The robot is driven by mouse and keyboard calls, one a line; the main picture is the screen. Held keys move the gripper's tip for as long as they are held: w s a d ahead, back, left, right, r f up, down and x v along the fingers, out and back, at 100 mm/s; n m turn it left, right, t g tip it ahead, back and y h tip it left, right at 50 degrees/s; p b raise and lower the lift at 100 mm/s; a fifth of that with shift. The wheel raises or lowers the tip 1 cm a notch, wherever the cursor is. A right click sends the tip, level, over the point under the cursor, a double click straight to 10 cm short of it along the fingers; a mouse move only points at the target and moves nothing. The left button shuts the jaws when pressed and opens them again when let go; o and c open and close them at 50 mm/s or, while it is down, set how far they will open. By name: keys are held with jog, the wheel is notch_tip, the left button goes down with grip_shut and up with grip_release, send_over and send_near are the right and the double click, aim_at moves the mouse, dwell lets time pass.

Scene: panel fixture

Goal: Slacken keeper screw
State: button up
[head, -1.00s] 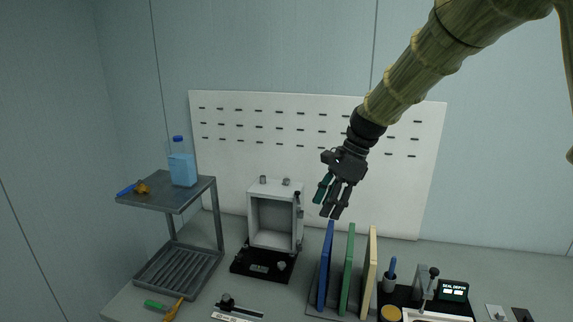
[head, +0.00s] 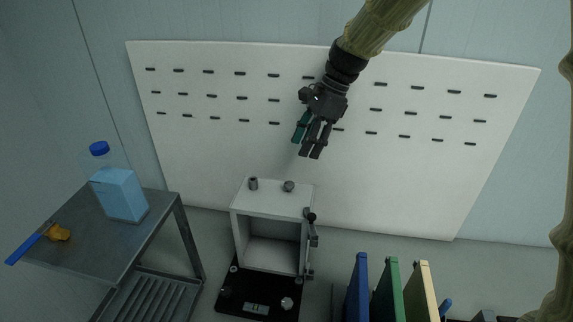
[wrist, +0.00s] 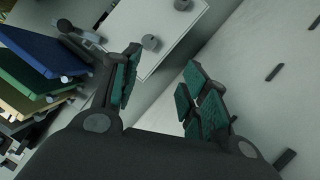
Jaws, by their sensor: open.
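A white open-fronted box (head: 235,226) stands on a black base (head: 230,304) with a small display (head: 256,308). Two grey knobs sit on its top, a left one (head: 253,183) and a right one (head: 289,186). A dark latch with a round knob (head: 311,216) is on its right side. Which part is the keeper screw I cannot tell. My gripper (head: 307,149) is open and empty, above and a little right of the box top, fingers pointing down. In the wrist view, the box top (wrist: 168,50) and its knobs show beyond my open fingers (wrist: 163,88), touching nothing.
Blue (head: 358,290), green (head: 387,290) and cream (head: 420,290) upright panels stand right of the box. A metal rack (head: 150,250) at left carries a blue bottle (head: 120,193). A white slotted board (head: 215,150) stands behind.

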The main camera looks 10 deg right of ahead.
jog(key=p, duration=0.2)
send_near(291, 183)
jog(key=s+f, duration=0.1)
jog(key=s+a, duration=0.1)
jog(key=shift+s+a+f, duration=0.2)
jog(key=shift+s+f, duration=0.2)
jog(key=w+f, duration=0.1)
jog(key=f, duration=0.1)
jog(key=w+a+f, duration=0.1)
jog(key=f, duration=0.1)
jog(key=w+f+p, duration=0.1)
jog(key=w+f, duration=0.1)
jog(key=shift+a, duration=0.35)
jog(key=shift+s+r, duration=0.35)
jog(key=shift+s, duration=0.35)
jog(key=shift+s+r, duration=0.3)
jog(key=shift+s, duration=0.4)
jog(key=shift+w+f, duration=0.55)
jog(key=shift+w, duration=0.2)
jog(key=c, duration=0.7)
jog(key=shift+w, duration=0.1)
grip_shut()
jog(key=shift+r, duration=0.15)
